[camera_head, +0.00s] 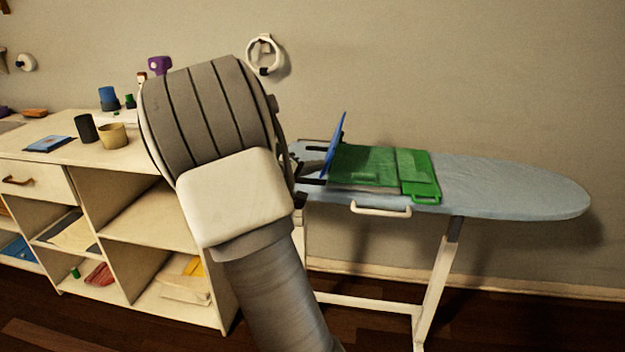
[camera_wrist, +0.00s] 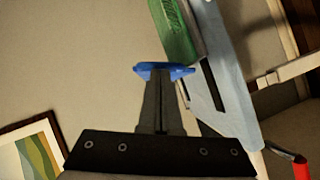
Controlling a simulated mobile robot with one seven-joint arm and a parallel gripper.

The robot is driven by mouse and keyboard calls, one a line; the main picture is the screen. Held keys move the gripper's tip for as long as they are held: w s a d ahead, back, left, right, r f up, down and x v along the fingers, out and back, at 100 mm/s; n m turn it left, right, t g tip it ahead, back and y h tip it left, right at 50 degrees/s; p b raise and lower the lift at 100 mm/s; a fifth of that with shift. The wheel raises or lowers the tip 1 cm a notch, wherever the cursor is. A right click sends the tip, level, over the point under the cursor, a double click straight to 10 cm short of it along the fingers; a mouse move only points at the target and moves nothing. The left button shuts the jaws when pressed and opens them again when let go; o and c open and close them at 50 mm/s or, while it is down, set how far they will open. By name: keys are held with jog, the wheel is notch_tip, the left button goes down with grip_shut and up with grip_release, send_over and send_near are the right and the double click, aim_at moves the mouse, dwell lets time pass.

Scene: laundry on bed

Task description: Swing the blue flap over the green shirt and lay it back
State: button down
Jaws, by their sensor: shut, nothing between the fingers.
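The blue flap (camera_head: 335,147) stands steeply tilted at the left edge of the green shirt (camera_head: 365,167) in the head view. The shirt lies flat on the ironing board, with a green panel with a handle (camera_head: 418,172) at its right. In the wrist view the flap shows as a narrow blue strip (camera_wrist: 176,68) right at the tips of my gripper (camera_wrist: 163,80). The fingers are shut with nothing between them; I cannot tell whether they touch the flap. Part of the shirt (camera_wrist: 176,28) shows beyond. In the head view my wrist hides most of the gripper.
The pale blue ironing board (camera_head: 510,183) is bare to the right of the shirt. A white handle (camera_head: 381,209) sticks out at its front. A shelf unit (camera_head: 150,215) with cups on top stands at left. A white ring (camera_head: 263,55) hangs on the wall.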

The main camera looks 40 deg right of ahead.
jog(key=shift+s+d+m+y+b, duration=0.4)
jog(key=shift+m+y+b, duration=0.1)
jog(key=shift+b, duration=0.4)
jog(key=shift+r, duration=0.1)
jog(key=shift+a+r, duration=0.1)
jog(key=w+r+p+v, duration=0.1)
jog(key=w+p+v, duration=0.1)
jog(key=v, duration=1)
jog(key=shift+a, duration=0.5)
